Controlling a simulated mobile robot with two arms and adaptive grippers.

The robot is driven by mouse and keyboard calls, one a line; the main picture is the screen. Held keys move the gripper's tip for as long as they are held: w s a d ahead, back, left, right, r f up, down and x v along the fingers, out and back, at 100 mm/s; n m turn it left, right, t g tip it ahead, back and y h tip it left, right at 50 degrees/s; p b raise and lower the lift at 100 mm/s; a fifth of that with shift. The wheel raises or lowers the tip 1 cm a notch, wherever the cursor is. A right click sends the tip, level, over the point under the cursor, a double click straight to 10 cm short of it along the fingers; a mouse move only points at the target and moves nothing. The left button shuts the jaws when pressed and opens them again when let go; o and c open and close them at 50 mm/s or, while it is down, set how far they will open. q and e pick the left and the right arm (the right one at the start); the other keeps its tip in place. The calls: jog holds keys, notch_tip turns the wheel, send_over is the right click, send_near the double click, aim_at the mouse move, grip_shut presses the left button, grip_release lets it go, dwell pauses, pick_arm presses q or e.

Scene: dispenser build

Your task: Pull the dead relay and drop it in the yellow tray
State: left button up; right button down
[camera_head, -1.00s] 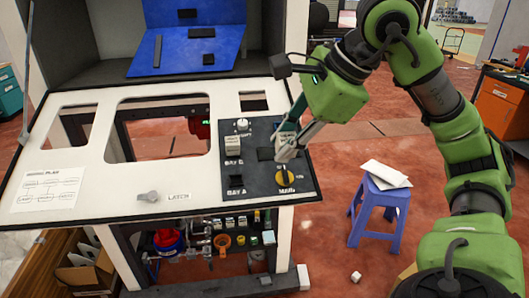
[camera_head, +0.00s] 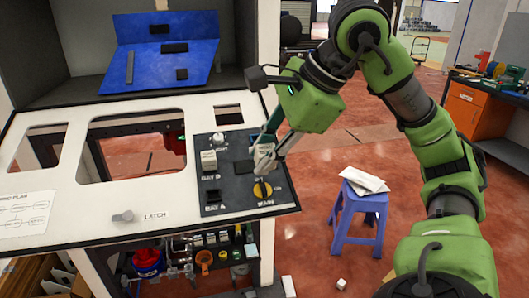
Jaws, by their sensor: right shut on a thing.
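A white relay (camera_head: 208,159) stands in the upper left bay of the panel. The bay below it, marked BAY A (camera_head: 213,197), looks dark and holds no white block. I see no yellow tray in this view. My left gripper is not in view.
A blue sloped board (camera_head: 145,75) with dark blocks stands behind the white top plate (camera_head: 90,205). A latch knob (camera_head: 123,216) is at the front. A blue stool (camera_head: 358,205) with papers stands on the right. An orange cabinet (camera_head: 465,112) is further back.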

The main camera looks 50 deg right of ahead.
notch_tip(320, 180, up, 6)
jog(key=s+a+p, duration=0.1)
jog(key=s+p, duration=0.1)
jog(key=p, duration=0.4)
jog(key=shift+a+r, duration=0.2)
jog(key=shift+r, duration=0.05)
jog(key=shift+s, duration=0.1)
dwell(0.4)
